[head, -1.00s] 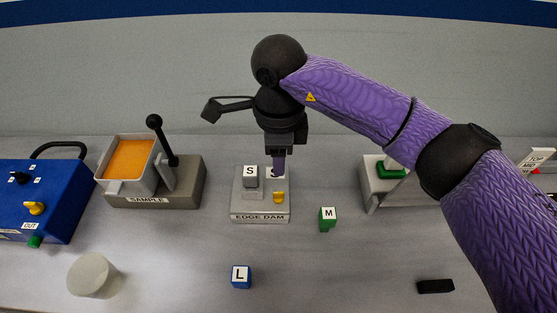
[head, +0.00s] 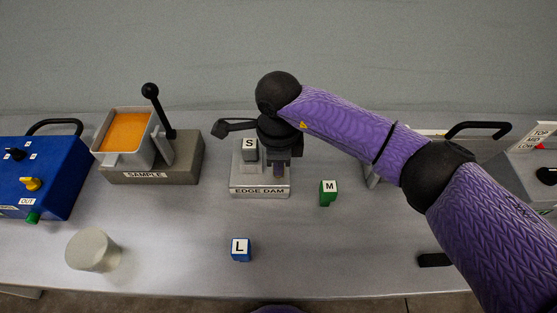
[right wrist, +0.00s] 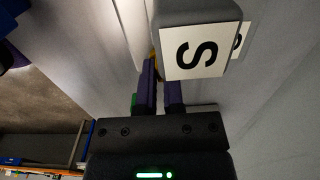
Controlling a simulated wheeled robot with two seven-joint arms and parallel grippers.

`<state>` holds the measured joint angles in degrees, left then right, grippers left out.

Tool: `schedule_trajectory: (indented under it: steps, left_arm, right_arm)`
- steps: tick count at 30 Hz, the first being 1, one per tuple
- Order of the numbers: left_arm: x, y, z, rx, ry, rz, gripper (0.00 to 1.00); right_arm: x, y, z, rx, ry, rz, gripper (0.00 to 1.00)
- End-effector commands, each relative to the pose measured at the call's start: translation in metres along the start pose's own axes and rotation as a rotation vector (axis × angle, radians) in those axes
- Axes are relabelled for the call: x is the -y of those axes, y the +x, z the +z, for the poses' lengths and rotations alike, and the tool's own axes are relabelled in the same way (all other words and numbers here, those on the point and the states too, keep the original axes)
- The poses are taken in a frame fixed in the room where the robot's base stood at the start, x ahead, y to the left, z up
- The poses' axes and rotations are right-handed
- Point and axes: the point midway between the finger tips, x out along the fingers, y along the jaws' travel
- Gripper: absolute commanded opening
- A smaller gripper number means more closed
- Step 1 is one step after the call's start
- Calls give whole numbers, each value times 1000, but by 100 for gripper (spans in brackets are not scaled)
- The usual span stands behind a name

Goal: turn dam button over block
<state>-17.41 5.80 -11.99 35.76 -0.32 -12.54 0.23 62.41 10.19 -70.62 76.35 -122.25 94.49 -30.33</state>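The grey edge dam block (head: 259,192) stands mid-table with its label facing me. A grey block S (head: 249,150) is on its left part, and S also shows close up in the right wrist view (right wrist: 198,48). My right gripper (head: 279,171) points down over the dam's right part and hides the yellow button there in the head view. In the right wrist view its purple fingers (right wrist: 161,84) are close together with a narrow gap. A bit of yellow (right wrist: 156,64) shows at their tips; whether they grip it is unclear. My left gripper is out of view.
A green block M (head: 328,193) and a blue block L (head: 240,250) sit nearby. The sample stand (head: 152,172), its orange-filled tray (head: 112,160) and a blue box (head: 50,180) are left. A pale cylinder (head: 92,251) stands front left. A black bar (head: 434,260) lies front right.

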Motion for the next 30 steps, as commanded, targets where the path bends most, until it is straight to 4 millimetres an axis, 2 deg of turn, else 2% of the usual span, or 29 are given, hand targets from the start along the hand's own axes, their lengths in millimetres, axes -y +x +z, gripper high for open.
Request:
schedule_trajectory:
  steps: [17, 30]
  left_arm:
    - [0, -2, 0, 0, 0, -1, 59]
    - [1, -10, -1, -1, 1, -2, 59]
  right_arm:
    - [0, -1, 0, 0, 54, -1, 0]
    - [0, -2, 0, -1, 410, -1, 0]
